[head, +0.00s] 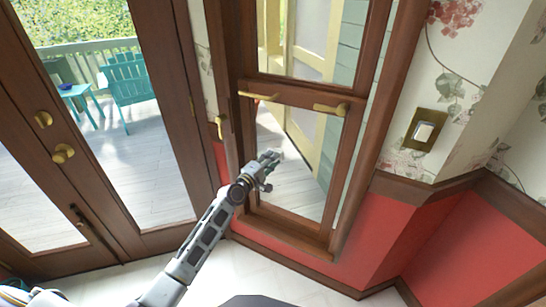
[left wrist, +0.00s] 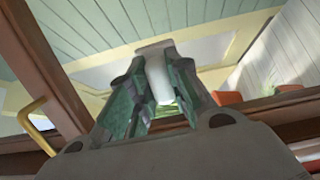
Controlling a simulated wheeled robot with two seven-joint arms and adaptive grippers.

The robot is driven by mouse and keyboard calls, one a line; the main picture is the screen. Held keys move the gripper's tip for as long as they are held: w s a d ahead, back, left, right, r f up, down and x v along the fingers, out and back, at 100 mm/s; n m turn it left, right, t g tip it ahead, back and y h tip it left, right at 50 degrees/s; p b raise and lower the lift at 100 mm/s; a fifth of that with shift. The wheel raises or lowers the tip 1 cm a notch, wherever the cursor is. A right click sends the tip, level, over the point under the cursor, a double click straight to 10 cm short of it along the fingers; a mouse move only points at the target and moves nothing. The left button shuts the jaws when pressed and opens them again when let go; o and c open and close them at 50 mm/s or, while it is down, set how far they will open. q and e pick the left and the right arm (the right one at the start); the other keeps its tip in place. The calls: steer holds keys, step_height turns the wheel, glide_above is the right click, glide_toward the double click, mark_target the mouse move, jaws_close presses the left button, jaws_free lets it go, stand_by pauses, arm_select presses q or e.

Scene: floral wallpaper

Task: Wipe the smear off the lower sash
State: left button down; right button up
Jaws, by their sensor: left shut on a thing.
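The lower sash (head: 290,220) is the lower part of the brown-framed window, with a deck and a yellow-framed door seen through its glass. My left gripper (head: 269,160) is in front of the left-middle part of this glass. It is shut on a small white block (left wrist: 158,76), which shows between the fingers (left wrist: 155,95) in the left wrist view. Whether the block touches the glass, I cannot tell. I cannot make out a smear on the pane; the gripper hides part of the glass. My right gripper is not in view.
Brass fittings (head: 330,109) stick out along the sash's top rail. A brass handle (head: 220,127) is on the left of the window. Glazed doors with brass knobs (head: 63,153) stand at the left. A light switch (head: 424,131) is on the papered wall at right.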

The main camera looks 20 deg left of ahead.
arm_select(q)
steer(key=shift+p+v, duration=0.3)
steer(key=shift+v, duration=0.95)
steer(key=shift+s+d, duration=0.15)
steer(key=shift+p+v, duration=0.4)
steer(key=shift+v, duration=1)
steer(key=shift+d, duration=0.15)
